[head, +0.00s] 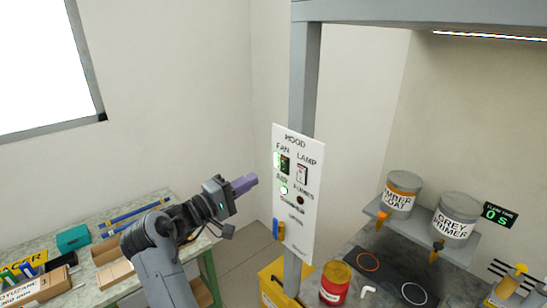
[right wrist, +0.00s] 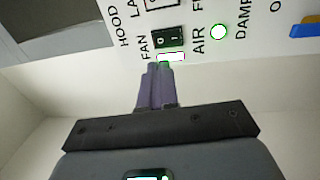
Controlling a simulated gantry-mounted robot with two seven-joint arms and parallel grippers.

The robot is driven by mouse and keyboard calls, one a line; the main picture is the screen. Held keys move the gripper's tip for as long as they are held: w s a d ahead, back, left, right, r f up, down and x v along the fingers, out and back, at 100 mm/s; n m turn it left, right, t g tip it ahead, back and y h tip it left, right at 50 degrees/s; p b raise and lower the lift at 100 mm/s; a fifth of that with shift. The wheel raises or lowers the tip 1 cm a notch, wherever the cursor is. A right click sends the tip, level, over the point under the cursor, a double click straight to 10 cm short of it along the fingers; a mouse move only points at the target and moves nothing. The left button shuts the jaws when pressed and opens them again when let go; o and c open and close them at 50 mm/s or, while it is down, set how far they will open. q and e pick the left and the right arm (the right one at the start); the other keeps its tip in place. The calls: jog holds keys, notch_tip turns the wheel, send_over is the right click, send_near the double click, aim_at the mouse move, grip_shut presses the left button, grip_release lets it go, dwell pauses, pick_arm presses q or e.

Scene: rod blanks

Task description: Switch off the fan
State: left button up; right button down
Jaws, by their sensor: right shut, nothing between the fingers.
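The white hood panel (head: 296,215) is mounted on a grey post. Its fan switch (head: 285,166) is a black rocker under the label FAN; in the right wrist view the rocker (right wrist: 168,38) shows its marks, with a lit bar (right wrist: 172,57) beside it. My right gripper (head: 253,180) is shut and empty, its purple fingers pointing at the panel from the left. In the head view a gap shows between fingertips and panel. In the right wrist view the fingertips (right wrist: 159,66) lie just below the rocker and lit bar. My left gripper is out of view.
The lamp switch (head: 302,174) sits right of the fan switch. A green air light (head: 284,190) glows below. A blue item (head: 278,229) hangs at the panel's lower left edge. Paint cans (head: 403,190) stand on a shelf at right; a red can (head: 335,285) stands below.

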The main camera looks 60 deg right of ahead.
aim_at(282, 162)
jog(key=p+x, duration=0.2)
jog(key=x, duration=0.6)
jog(key=shift+s+d, duration=0.1)
jog(key=shift+d, duration=0.3)
